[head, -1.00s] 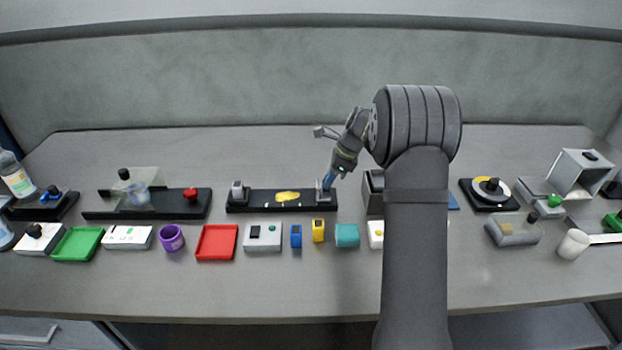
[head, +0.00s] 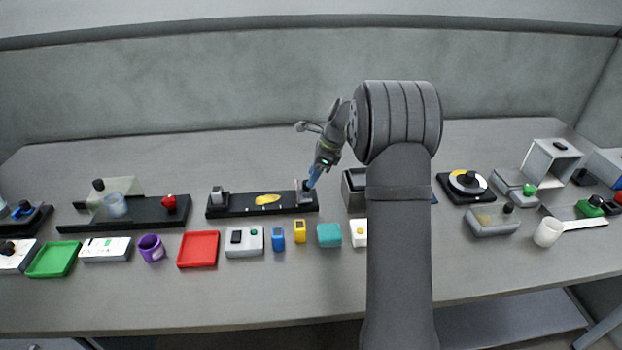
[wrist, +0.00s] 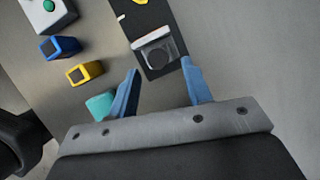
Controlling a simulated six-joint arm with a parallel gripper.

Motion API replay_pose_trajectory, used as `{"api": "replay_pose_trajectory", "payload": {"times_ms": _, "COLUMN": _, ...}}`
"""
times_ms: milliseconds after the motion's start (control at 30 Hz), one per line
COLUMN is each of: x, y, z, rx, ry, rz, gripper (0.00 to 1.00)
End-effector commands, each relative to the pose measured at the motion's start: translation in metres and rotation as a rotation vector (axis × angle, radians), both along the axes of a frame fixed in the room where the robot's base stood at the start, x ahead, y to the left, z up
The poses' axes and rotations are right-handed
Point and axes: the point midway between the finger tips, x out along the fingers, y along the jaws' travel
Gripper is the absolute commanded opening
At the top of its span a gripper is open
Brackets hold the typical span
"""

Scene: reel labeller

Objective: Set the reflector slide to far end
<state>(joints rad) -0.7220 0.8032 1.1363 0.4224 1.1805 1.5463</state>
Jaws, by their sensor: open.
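A long black base (head: 235,209) lies across the middle of the table, with a yellow patch (head: 268,200) on it. A grey block (head: 217,197) stands at its left end. A second grey block (head: 305,199) stands at its right end; which of these is the reflector slide is not marked. My gripper (head: 311,182) is at the right-end block, pointing down. In the wrist view its blue fingers (wrist: 161,68) are open, one on each side of that grey block (wrist: 156,52) with a dark round top. Contact cannot be told.
In front of the base are a grey box with a green button (head: 244,242), a blue block (head: 278,239), a yellow block (head: 299,231), a teal block (head: 329,235) and a red tray (head: 198,250). A grey open box (head: 354,188) stands close right. Behind the base is clear.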

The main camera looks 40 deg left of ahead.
Motion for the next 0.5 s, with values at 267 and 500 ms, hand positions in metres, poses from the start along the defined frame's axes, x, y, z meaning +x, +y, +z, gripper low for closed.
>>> {"api": "replay_pose_trajectory", "payload": {"times_ms": 267, "x": 0.016, "y": -0.023, "z": 0.065, "rx": 0.002, "ry": -0.005, "rz": -0.001, "gripper": 0.45}}
{"api": "replay_pose_trajectory", "payload": {"times_ms": 500, "x": 0.027, "y": -0.039, "z": 0.113, "rx": 0.002, "ry": -0.004, "rz": -0.003, "gripper": 0.45}}
